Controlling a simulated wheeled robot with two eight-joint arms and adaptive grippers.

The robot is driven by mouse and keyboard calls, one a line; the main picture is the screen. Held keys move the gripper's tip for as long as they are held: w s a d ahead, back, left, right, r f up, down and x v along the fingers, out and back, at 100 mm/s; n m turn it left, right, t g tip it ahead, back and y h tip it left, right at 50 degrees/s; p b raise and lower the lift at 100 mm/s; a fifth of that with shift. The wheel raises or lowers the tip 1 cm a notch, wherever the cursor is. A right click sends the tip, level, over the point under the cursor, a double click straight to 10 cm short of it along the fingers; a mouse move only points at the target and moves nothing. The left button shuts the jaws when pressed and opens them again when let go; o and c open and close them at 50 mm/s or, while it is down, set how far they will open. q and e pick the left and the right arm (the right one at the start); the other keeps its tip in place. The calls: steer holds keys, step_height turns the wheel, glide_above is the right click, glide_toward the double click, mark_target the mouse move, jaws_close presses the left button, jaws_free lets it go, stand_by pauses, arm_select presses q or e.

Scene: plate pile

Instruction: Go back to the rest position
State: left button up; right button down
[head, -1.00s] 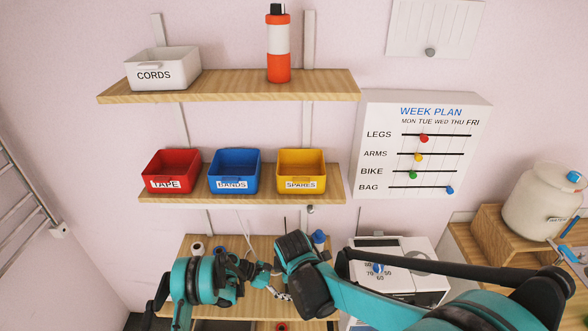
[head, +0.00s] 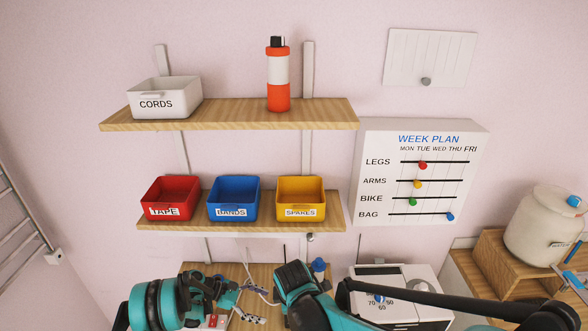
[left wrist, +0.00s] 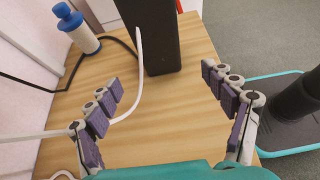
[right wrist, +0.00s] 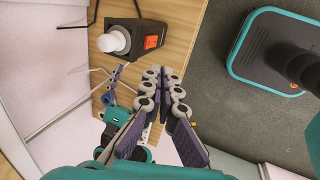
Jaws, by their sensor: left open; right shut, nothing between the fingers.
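My left gripper (head: 222,290) is low in the head view, over the wooden bench. In the left wrist view (left wrist: 162,82) its fingers are spread above the wood, with no object held. A white cable (left wrist: 139,75) hangs near its left finger. My right gripper (right wrist: 165,76) shows in the right wrist view with its fingers together and empty, beside the bench edge. My right arm crosses the lower right of the head view, and I cannot make out its fingers there. Part of my left gripper (right wrist: 117,116) shows behind it.
A dark box with a white knob and orange switch (right wrist: 130,42) stands on the bench. A blue-capped bottle (left wrist: 77,28) is near the wall. Shelves (head: 230,113) with bins are above. A white dial unit (head: 385,285) is right. A teal-edged mat (left wrist: 285,120) lies on the floor.

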arm_select(q)
steer(key=s+r+m+t+y+b, duration=0.1)
steer(key=s+r+m+y+b, duration=0.25)
steer(key=r, duration=0.45)
steer(key=s+r+m+t+y+b, duration=0.2)
steer(key=r+m+y+b, duration=0.15)
steer(key=r, duration=0.35)
steer(key=s+a+f+m+t+y+b, duration=0.1)
steer(key=s+a+m+t+y+b, duration=0.1)
steer(key=s, duration=0.8)
steer(key=s+a+f+m+t+y+b, duration=0.1)
steer(key=s+a+m+t+y+b, duration=0.1)
steer(key=s+m+b, duration=0.5)
steer(key=s+a+m+y, duration=0.1)
steer(key=s+a+m, duration=0.1)
steer(key=s, duration=0.2)
steer(key=shift+s+a+f, duration=0.15)
steer(key=shift+a, duration=0.1)
arm_select(e)
steer(key=s+d+f+m+t, duration=0.1)
steer(key=s+d+f+m, duration=0.2)
steer(key=s+d+m, duration=0.4)
steer(key=s+d+f+m+t, duration=0.2)
steer(key=s+d+m, duration=0.6)
steer(key=d+m, duration=0.3)
steer(key=shift+f, duration=0.4)
